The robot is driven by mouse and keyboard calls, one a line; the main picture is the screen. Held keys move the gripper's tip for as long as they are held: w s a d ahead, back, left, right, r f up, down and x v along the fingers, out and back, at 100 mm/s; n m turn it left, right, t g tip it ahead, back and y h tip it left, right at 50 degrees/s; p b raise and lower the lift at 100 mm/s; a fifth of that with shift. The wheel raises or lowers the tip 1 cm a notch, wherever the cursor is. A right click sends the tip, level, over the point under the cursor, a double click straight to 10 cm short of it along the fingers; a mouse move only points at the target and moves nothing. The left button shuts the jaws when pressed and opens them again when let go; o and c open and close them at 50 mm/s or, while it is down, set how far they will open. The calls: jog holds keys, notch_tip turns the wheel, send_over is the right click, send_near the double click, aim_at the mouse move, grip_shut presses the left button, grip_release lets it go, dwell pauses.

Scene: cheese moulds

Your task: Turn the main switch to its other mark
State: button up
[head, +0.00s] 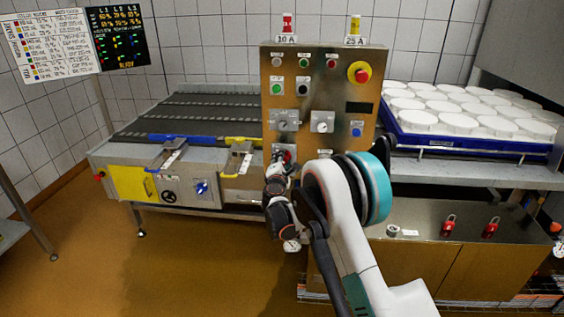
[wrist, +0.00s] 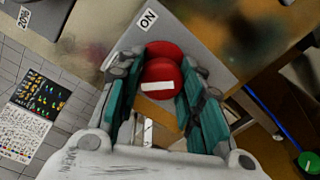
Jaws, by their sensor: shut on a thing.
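The main switch is a red round knob with a white bar (wrist: 158,86), on a grey plate (wrist: 195,45) with an "ON" label (wrist: 148,19) at its upper left in the wrist view. The white bar lies nearly level in that view, not pointing straight at the label. My gripper (wrist: 160,75) has its teal-padded fingers on both sides of the knob, shut on it. In the head view my gripper (head: 281,167) is at the lower left of the brass control panel (head: 345,80), and only a bit of red switch (head: 288,154) shows. Any other mark is hidden.
Above the switch are two grey selector dials (head: 284,121) (head: 322,122), several buttons and a red emergency stop (head: 362,75) on yellow. A conveyor (head: 200,112) stands left; a blue tray (head: 470,147) of white moulds stands right. Red padlocks (head: 449,224) lie on the lower right cabinet.

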jog(key=shift+w+r, duration=0.1)
dwell(0.3)
jog(key=o, duration=1.1)
jog(key=shift+w, duration=0.1)
jog(key=shift+c, duration=0.2)
jog(key=s, duration=1.2)
jog(key=shift+a+r, duration=0.15)
